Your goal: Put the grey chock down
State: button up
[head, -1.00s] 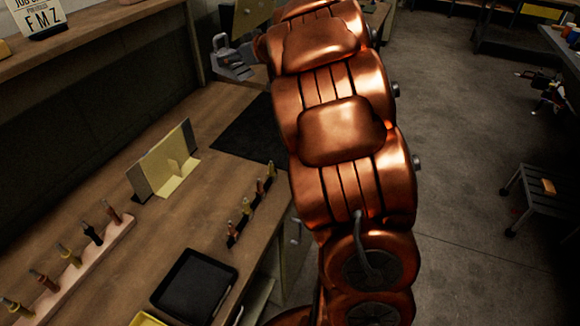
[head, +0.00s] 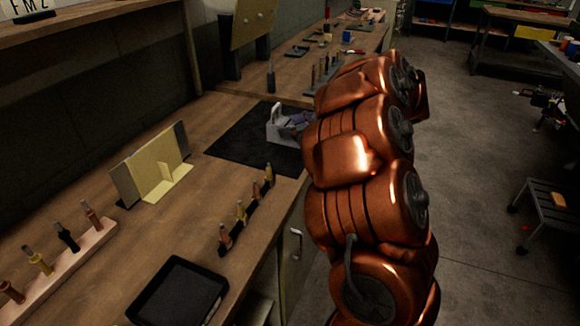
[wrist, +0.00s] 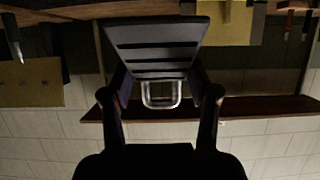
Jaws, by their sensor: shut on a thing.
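The grey chock, a ridged block with a loop handle, is in my gripper (wrist: 160,95). In the wrist view the chock (wrist: 155,48) sits between the two fingers, which are shut on its handle. In the head view the grey chock (head: 275,124) shows over the dark mat (head: 238,138) on the bench, just left of my arm. My arm hides part of the chock and most of the gripper there. I cannot tell whether the chock touches the mat.
A yellow and grey angled stand (head: 152,165) is on the bench left of the mat. A row of small tools (head: 242,212) stands in front of the mat. A black tray (head: 180,292) lies nearer. The mat's left part is bare.

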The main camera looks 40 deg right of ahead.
notch_tip(320, 180, down, 9)
dwell(0.5)
jog(key=shift+f, duration=0.1)
jog(key=o, duration=1.4)
jog(key=shift+o, duration=0.2)
jog(key=shift+s+d+r, duration=0.15)
jog(key=shift+s+r, duration=0.05)
jog(key=shift+s, duration=0.05)
jog(key=v, duration=1.1)
